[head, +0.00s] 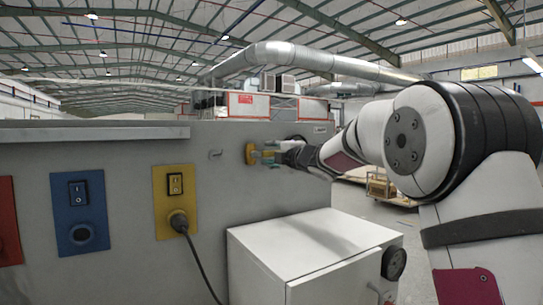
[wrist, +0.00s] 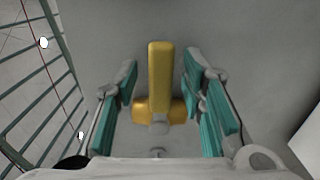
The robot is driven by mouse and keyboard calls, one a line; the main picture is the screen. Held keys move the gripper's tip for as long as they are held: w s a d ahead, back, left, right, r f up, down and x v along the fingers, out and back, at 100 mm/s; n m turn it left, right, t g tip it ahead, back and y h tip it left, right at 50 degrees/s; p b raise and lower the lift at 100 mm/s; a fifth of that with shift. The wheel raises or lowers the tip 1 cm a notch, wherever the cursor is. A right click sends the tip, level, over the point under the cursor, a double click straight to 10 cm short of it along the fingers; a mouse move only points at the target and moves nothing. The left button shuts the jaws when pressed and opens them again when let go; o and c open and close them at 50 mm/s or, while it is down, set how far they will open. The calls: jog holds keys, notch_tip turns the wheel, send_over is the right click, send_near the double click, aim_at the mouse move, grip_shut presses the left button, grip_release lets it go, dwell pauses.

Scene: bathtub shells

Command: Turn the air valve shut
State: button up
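The air valve (head: 250,153) is a yellow fitting on the grey wall panel. In the wrist view its long yellow handle (wrist: 160,75) runs up the picture, across a wider yellow body (wrist: 144,110) with a grey stub below. My gripper (head: 273,153) is at the valve in the head view, reaching in from the right. In the wrist view my gripper (wrist: 161,72) is open, with one teal-padded finger on each side of the handle. Gaps show between handle and both fingers. Any contact with the body is hard to tell.
A white cabinet (head: 310,255) with a black round knob stands below the valve. A small hook (head: 215,154) is left of the valve. Yellow, blue and red panels (head: 79,213) line the wall further left, with a black cable hanging from the yellow one.

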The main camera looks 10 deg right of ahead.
jog(key=v, duration=1.2)
jog(key=shift+s, duration=0.1)
jog(key=s+d+f+m+g+h, duration=0.2)
jog(key=s+m+h, duration=0.2)
jog(key=s+m, duration=0.25)
jog(key=s+d+f+m+g+h, duration=0.1)
jog(key=s+d+f+m+h, duration=0.1)
jog(key=s+m+h, duration=0.35)
jog(key=s+a+f+m+g+y, duration=0.1)
jog(key=s+a+f+m+g, duration=0.1)
jog(key=s+f, duration=0.4)
jog(key=s+a+f+m+g+y, duration=0.1)
jog(key=s+a+f+m+g, duration=0.2)
jog(key=s, duration=1.1)
jog(key=s+a+f+m+g+y, duration=0.2)
jog(key=s+f+m+g, duration=0.2)
jog(key=s+f, duration=0.5)
jog(key=shift+s+a+m, duration=0.3)
jog(key=shift+s+m, duration=0.1)
jog(key=shift+s, duration=0.25)
